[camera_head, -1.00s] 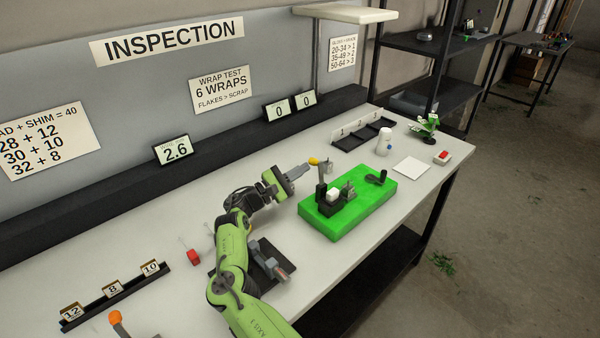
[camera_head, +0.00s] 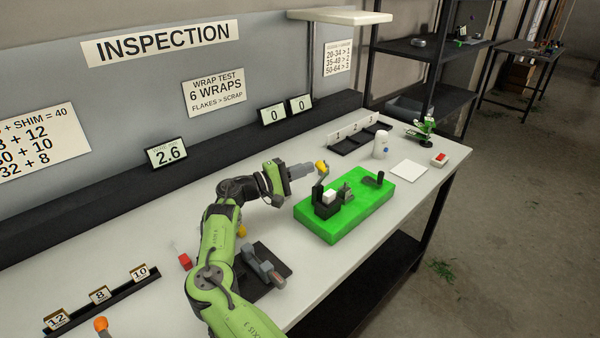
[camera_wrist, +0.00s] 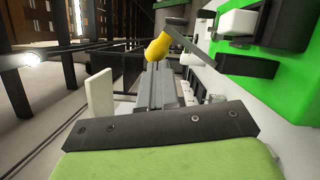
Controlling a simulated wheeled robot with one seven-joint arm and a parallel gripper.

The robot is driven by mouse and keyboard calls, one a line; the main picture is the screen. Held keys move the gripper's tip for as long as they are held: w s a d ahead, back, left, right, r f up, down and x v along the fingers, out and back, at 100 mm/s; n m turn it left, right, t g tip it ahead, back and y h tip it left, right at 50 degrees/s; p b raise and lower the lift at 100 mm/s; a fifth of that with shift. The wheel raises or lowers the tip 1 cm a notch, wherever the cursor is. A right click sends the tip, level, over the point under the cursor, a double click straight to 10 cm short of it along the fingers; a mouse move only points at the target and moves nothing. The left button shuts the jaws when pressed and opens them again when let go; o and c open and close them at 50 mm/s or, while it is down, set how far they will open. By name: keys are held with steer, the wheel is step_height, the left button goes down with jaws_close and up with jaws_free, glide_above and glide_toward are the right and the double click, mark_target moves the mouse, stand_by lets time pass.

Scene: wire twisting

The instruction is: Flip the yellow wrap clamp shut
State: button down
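The yellow wrap clamp's knob (camera_head: 321,167) stands raised on a grey lever above the left part of the green fixture (camera_head: 362,208). A black block with a white piece (camera_head: 329,195) sits on the fixture below the lever.
A black divided tray (camera_head: 352,143), a white bottle (camera_head: 381,145) and a white square (camera_head: 408,171) lie behind and right of the fixture. A grey tool on a dark mat (camera_head: 262,268) is near my arm. The bench's front edge (camera_head: 425,205) is close to the fixture.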

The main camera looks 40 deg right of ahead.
steer(key=s+m+y+b, duration=0.1)
steer(key=s+m+b, duration=0.1)
steer(key=m, duration=0.1)
steer(key=s+m+t+y+b, duration=0.1)
steer(key=s+m+b, duration=0.1)
steer(key=m, duration=0.2)
steer(key=s+f+m+y+b, duration=0.1)
steer(key=s+m+b, duration=0.1)
steer(key=m, duration=0.1)
steer(key=shift+d+f+t, duration=0.1)
steer(key=shift+d+t, duration=0.2)
steer(key=shift+d, duration=0.1)
steer(key=shift+m, duration=0.3)
steer(key=p+v, duration=0.4)
steer(key=v, duration=1.1)
steer(key=shift+a, duration=0.4)
